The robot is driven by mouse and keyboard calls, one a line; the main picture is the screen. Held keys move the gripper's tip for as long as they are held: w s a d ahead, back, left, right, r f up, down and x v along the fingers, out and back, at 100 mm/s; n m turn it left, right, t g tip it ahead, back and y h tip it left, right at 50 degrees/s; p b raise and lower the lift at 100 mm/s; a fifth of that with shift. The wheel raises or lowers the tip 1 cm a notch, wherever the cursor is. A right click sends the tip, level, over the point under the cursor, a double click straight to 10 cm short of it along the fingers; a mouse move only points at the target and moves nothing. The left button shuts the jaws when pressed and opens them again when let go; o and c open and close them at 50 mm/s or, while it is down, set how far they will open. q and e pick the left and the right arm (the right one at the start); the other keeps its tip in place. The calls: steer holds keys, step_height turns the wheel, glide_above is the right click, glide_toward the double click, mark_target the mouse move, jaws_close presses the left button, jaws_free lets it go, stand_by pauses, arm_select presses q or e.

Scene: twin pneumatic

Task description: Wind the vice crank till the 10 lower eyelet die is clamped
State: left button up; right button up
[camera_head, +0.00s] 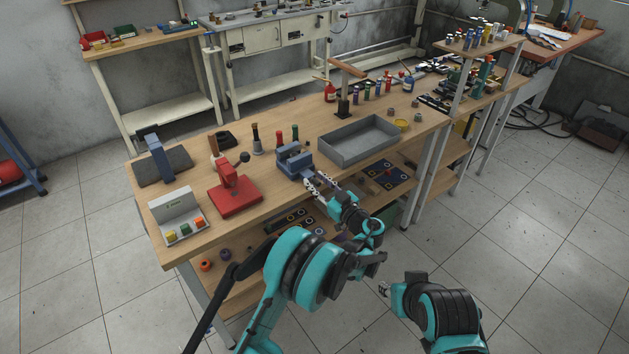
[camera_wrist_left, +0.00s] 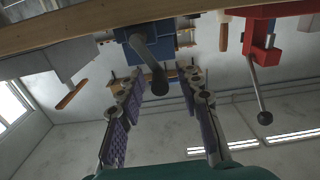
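The blue vice (camera_head: 290,163) sits at the front edge of the wooden bench. In the left wrist view, which looks upside down, the vice (camera_wrist_left: 183,38) hangs at the top and its dark crank (camera_wrist_left: 148,62) points toward me. My left gripper (camera_head: 318,184) is at the vice's front. In the left wrist view the left gripper (camera_wrist_left: 155,88) is open, with one finger on each side of the crank's end and visible gaps. My right gripper (camera_head: 384,289) is low, away from the bench; its fingers are too small to read. I cannot make out the eyelet die in the jaws.
A red press (camera_head: 236,193) stands left of the vice; its ball-ended lever (camera_wrist_left: 257,90) hangs in the left wrist view. A grey tray (camera_head: 343,153) is close on the right. Free floor lies to the right.

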mark_target(322, 188)
arm_select(q)
jaws_close()
steer(key=w+d+f+m, duration=0.1)
steer(key=f+m, duration=0.1)
steer(key=m, duration=0.8)
steer(key=w+d+f+m, duration=0.1)
steer(key=d+f+m, duration=0.1)
steer(key=m, duration=0.8)
steer(key=w+d+f+m, duration=0.1)
steer(key=f+m, duration=0.1)
steer(key=m, duration=0.8)
steer(key=shift+w+d+f, duration=0.2)
steer(key=shift+f, duration=0.2)
steer(key=shift+s+a+f+m, duration=0.15)
steer(key=shift+a+f+m, duration=0.1)
steer(key=shift+m, duration=0.7)
steer(key=shift+s+a+f+m, duration=0.15)
steer(key=shift+f+m, duration=0.1)
steer(key=shift+m, duration=0.7)
